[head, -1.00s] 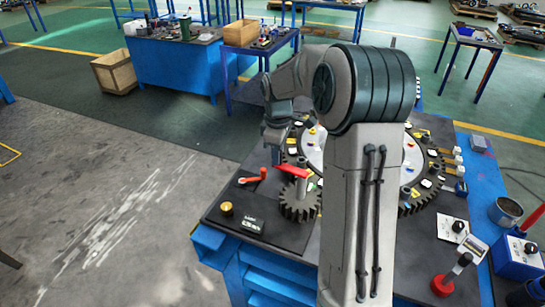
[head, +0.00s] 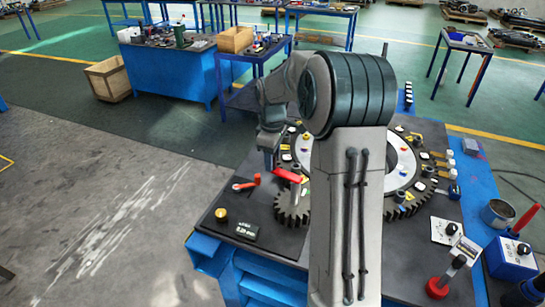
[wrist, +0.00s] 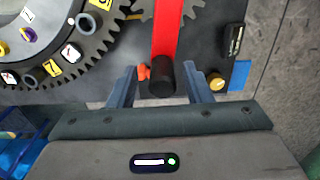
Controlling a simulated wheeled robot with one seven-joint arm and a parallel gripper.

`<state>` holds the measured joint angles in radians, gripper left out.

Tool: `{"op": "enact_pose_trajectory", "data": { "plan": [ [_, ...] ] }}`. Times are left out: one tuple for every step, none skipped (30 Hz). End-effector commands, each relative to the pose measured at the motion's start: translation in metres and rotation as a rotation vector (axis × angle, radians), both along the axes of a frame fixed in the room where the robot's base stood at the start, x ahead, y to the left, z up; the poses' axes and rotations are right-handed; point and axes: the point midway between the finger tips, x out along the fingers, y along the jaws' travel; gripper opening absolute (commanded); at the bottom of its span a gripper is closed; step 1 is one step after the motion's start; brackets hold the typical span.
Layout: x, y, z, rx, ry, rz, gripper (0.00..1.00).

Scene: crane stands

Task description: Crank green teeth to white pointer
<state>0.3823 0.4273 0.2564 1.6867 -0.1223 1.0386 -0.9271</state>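A red crank arm (head: 287,175) sits over a small dark gear (head: 293,207) on the table. In the wrist view the red crank arm (wrist: 167,30) ends in an upright black knob (wrist: 161,79). My gripper (wrist: 161,82) is open, with one finger on each side of the knob and gaps showing. In the head view my gripper (head: 268,160) is above the crank's outer end. A large toothed ring (wrist: 88,47) carries numbered tags and lies beside the small gear. My arm hides part of it in the head view. I cannot make out green teeth or a white pointer.
A small orange-red lever (head: 246,184), a yellow knob (head: 221,214) and a black display (head: 247,230) are near the crank.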

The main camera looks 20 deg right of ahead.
Motion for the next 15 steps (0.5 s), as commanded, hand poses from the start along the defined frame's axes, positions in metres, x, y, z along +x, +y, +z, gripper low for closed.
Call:
{"op": "enact_pose_trajectory", "data": {
  "plan": [
    [0.0, 0.0, 0.0, 0.0, 0.001, 0.001, 0.45],
    [0.0, 0.0, 0.0, 0.0, 0.001, 0.001, 0.45],
    [0.0, 0.0, 0.0, 0.0, 0.001, 0.001, 0.45],
    [0.0, 0.0, 0.002, 0.0, 0.001, 0.001, 0.45],
    [0.0, 0.0, 0.004, 0.0, 0.001, 0.001, 0.45],
    [0.0, 0.0, 0.008, -0.001, -0.001, 0.0, 0.45],
    [0.001, 0.0, 0.011, 0.0, -0.001, 0.0, 0.45],
    [0.0, 0.0, 0.015, -0.001, -0.001, 0.0, 0.45],
    [0.0, 0.0, 0.022, -0.001, -0.002, 0.0, 0.45],
    [0.0, 0.0, 0.028, -0.001, -0.002, -0.001, 0.45],
    [0.001, 0.0, 0.035, -0.001, -0.004, 0.0, 0.45],
    [0.001, 0.0, 0.044, -0.001, -0.004, 0.0, 0.45],
    [0.0, 0.0, 0.051, -0.001, -0.004, 0.0, 0.45],
    [0.0, 0.0, 0.059, -0.001, -0.004, 0.001, 0.45],
    [0.001, 0.0, 0.069, -0.002, -0.005, 0.0, 0.45]
  ]
}}
